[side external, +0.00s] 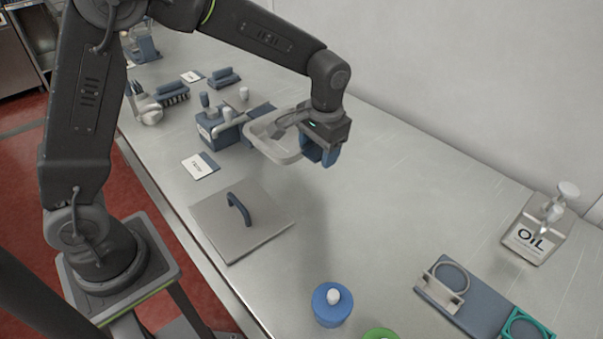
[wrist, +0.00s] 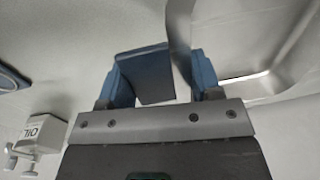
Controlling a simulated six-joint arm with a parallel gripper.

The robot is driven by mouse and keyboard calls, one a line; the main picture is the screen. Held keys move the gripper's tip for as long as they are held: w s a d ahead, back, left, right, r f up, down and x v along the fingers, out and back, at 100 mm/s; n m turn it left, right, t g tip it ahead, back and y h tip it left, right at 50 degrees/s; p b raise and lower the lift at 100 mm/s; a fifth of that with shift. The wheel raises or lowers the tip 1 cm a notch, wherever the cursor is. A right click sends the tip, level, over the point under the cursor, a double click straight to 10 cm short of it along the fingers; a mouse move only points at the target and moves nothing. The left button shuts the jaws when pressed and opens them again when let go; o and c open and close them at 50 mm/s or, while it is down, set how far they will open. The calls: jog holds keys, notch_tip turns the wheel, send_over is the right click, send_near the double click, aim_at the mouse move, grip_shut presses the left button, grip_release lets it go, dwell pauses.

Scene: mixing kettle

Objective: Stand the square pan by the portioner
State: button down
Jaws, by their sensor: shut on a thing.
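The square pan (side external: 283,154) is a light grey, open, shallow vessel held above the worktop in the side external view. My gripper (side external: 323,148) is shut on its right side, with blue fingers pointing down. In the wrist view, the pan (wrist: 278,72) fills the right side and its edge runs in between the fingers of my gripper (wrist: 165,78). A blue box-shaped device with pale spouts (side external: 216,136), which looks like the portioner, stands left of and behind the pan. The pan's underside and the exact grip contact are partly hidden.
A square metal lid (side external: 245,232) with a blue handle lies in front. A blue canister (side external: 331,306), a blue plate with ring holders (side external: 465,300) and an OIL dispenser (side external: 536,228) stand to the right. A label card (side external: 200,166) lies near the device. The worktop's middle is bare.

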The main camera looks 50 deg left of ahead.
aim_at(315, 191)
notch_tip(315, 191, down, 8)
jog(key=shift+f, duration=0.2)
jog(key=shift+f, duration=0.15)
jog(key=shift+c, duration=1.5)
grip_release()
jog(key=r, duration=0.4)
jog(key=d+r, duration=0.1)
jog(key=r, duration=0.7)
jog(key=shift+s+d+r, duration=0.1)
jog(key=shift+d+r, duration=0.05)
jog(key=shift+r, duration=0.1)
jog(key=s+a+r+t, duration=0.3)
jog(key=s+r, duration=0.5)
jog(key=s, duration=0.2)
jog(key=s+a+t+h, duration=0.1)
jog(key=s+a+t, duration=0.1)
jog(key=s, duration=1)
jog(key=shift+t, duration=0.3)
